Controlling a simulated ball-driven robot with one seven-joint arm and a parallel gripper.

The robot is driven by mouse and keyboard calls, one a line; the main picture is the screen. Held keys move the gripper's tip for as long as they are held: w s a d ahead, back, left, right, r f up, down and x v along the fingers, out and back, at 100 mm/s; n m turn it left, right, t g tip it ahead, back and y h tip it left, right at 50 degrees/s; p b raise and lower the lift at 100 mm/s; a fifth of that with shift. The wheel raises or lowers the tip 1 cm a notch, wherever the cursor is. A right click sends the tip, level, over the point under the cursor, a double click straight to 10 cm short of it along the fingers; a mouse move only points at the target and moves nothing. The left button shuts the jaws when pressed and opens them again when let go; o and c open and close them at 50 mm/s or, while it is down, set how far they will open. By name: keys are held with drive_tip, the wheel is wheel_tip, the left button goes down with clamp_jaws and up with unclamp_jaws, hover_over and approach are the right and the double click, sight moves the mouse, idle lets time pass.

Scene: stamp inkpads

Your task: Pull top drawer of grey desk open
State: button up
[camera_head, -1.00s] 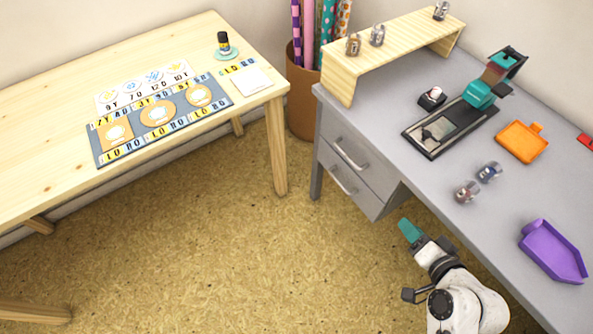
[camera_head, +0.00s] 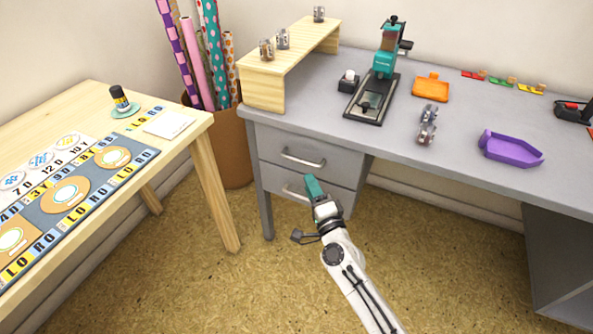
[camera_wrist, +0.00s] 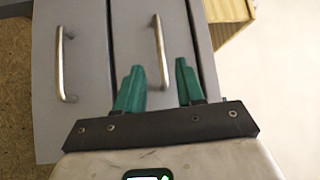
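The grey desk (camera_head: 440,160) has two drawers at its left end. The top drawer (camera_head: 275,149) looks closed and has a metal bar handle (camera_head: 303,160). The lower drawer (camera_head: 340,197) also looks closed, with its own handle (camera_head: 290,192) partly beside my gripper. My gripper (camera_head: 312,186) is in front of the drawers, its fingers pointing at them. In the wrist view, my gripper (camera_wrist: 158,83) is open and empty. The top drawer's handle (camera_wrist: 160,52) shows ahead, between the two fingertips in the picture. Contact with it is not seen. The lower handle (camera_wrist: 60,63) is left of the fingers.
A wooden table (camera_head: 205,170) with a board stands at the left. A brown bin (camera_head: 228,150) of paper rolls is between table and desk. A wooden shelf (camera_head: 262,88), a stamp press (camera_head: 370,98), an orange tray (camera_head: 431,88) and a purple tray (camera_head: 510,150) are on the desk. Floor before the drawers is clear.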

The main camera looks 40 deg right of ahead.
sight(303, 168)
drive_tip(key=x, duration=0.7)
drive_tip(key=shift+w+d+b, duration=0.1)
drive_tip(key=shift+d+b, duration=0.05)
drive_tip(key=shift+b, duration=0.25)
clamp_jaws()
